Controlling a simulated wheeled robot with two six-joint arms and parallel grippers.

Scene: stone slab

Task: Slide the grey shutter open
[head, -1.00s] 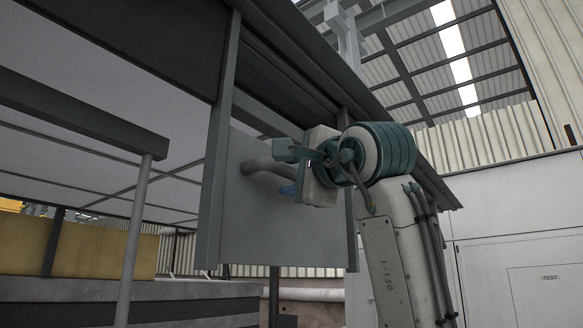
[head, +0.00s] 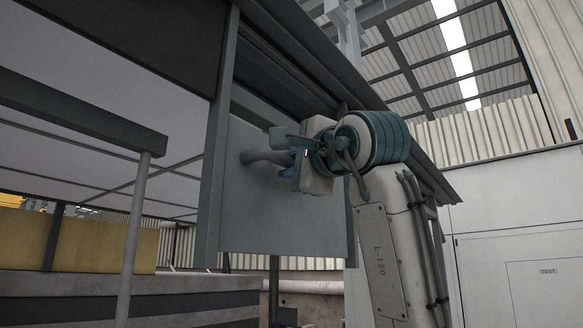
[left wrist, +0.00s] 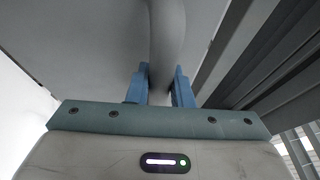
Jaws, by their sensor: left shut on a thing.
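The grey shutter (head: 262,215) is a flat upright panel hanging between dark metal posts under a sloping roof edge. A bent round grey handle (head: 262,157) sticks out from its upper part. My left gripper (head: 290,165) is at the outer end of this handle, shut on it. In the left wrist view the handle (left wrist: 167,40) runs down between the two blue fingers of my left gripper (left wrist: 160,85), and the shutter surface (left wrist: 100,40) lies behind it. The fingers hide part of the handle. My right gripper is in neither view.
A dark grey post (head: 213,170) stands along the shutter's left side. A horizontal beam (head: 80,115) on a thin pole (head: 134,235) is at the left. Dark overhead rails (head: 285,75) run above the shutter. A pale wall (head: 505,220) is at the right.

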